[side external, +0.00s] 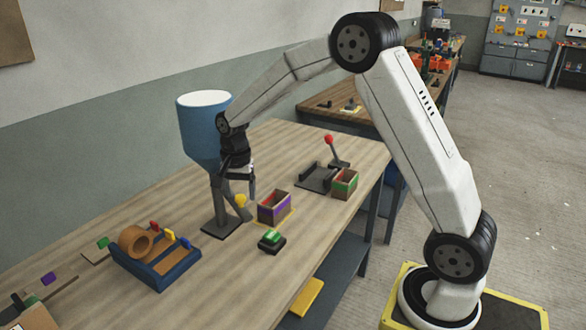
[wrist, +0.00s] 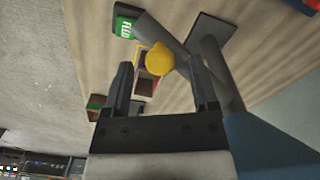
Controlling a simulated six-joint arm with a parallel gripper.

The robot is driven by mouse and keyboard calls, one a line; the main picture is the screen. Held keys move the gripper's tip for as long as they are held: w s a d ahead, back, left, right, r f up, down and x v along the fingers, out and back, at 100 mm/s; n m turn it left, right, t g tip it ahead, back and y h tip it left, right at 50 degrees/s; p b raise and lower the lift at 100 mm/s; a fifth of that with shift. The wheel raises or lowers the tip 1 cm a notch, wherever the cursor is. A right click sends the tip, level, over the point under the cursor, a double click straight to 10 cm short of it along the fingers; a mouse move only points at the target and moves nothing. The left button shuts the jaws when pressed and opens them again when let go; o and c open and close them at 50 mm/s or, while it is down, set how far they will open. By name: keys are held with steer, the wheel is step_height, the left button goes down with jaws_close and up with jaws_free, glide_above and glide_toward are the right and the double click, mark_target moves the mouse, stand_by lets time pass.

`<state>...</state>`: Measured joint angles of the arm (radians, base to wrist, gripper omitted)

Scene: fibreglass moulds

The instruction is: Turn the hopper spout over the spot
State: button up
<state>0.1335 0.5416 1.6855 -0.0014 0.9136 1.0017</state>
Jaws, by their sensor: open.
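The hopper (side external: 200,135) is a blue drum with a white top on a grey post and dark base plate. Its grey spout (side external: 230,190) slants down, with a yellow knob (side external: 240,200) on it. My gripper (side external: 239,187) is open, pointing down beside the post. In the wrist view the yellow knob (wrist: 159,58) appears between the open fingers (wrist: 161,68). I cannot tell whether they touch it. The hopper body is mostly out of that view.
A green button (side external: 271,239) sits in front of the purple-labelled box. Farther back are a green-labelled box (side external: 345,183) and a red-knobbed lever (side external: 331,145) by a dark fixture (side external: 317,177). A blue tray (side external: 165,269) with a brown roll lies at left.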

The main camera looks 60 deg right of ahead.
steer(key=shift+f, duration=0.4)
jaws_close()
stand_by(1.3)
